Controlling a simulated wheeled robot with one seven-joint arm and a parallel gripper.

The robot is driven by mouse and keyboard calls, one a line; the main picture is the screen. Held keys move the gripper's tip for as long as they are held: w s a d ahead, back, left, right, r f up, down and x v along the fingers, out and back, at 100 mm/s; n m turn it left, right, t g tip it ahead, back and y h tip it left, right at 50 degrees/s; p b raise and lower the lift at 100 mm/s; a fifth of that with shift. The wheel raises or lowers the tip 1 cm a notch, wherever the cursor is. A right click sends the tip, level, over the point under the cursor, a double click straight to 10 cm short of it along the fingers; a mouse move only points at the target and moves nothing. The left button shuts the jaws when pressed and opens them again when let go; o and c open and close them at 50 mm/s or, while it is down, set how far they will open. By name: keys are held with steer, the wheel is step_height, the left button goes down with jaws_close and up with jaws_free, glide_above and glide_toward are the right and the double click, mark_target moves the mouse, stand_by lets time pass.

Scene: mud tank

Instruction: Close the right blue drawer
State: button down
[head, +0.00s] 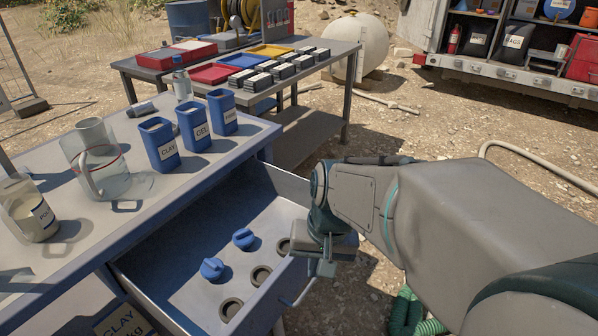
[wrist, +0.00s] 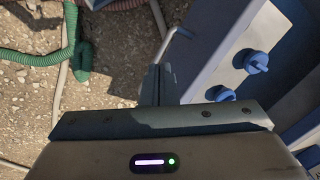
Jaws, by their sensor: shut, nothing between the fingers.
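The drawer (head: 185,296) under the bench top is pulled well out; it looks grey-blue inside. Two blue knobbed caps (head: 212,268) and several dark round rings (head: 231,309) lie in it. My gripper (head: 326,264) is shut and empty, just outside the drawer's front at its far end. In the wrist view, the shut fingers (wrist: 157,84) lie beside the drawer's front panel (wrist: 213,58), close to its bar handle (wrist: 176,38). I cannot tell whether they touch the panel. The handle (head: 299,291) also shows in the head view.
The bench top (head: 110,210) holds blue cups (head: 194,127), a clear jug (head: 100,165) and a jar (head: 30,208). A second table (head: 330,60) with trays stands behind. A green hose (head: 408,310) lies on the ground below my arm. Open gravel lies to the right.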

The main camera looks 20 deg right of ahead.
steer(key=w+d+f+m+t+y+p, duration=0.1)
steer(key=w+d+m+t+y, duration=0.2)
steer(key=d+m, duration=0.85)
steer(key=w+d+f+m+t+y+p, duration=0.1)
steer(key=w+d+f+m+t, duration=0.3)
steer(key=d+m, duration=0.75)
steer(key=w+a+f+m+g+b, duration=0.1)
steer(key=w+a+f, duration=0.3)
steer(key=w+a, duration=0.4)
steer(key=shift+w+f+b, duration=0.15)
steer(key=shift+w+b, duration=0.4)
steer(key=shift+b, duration=0.25)
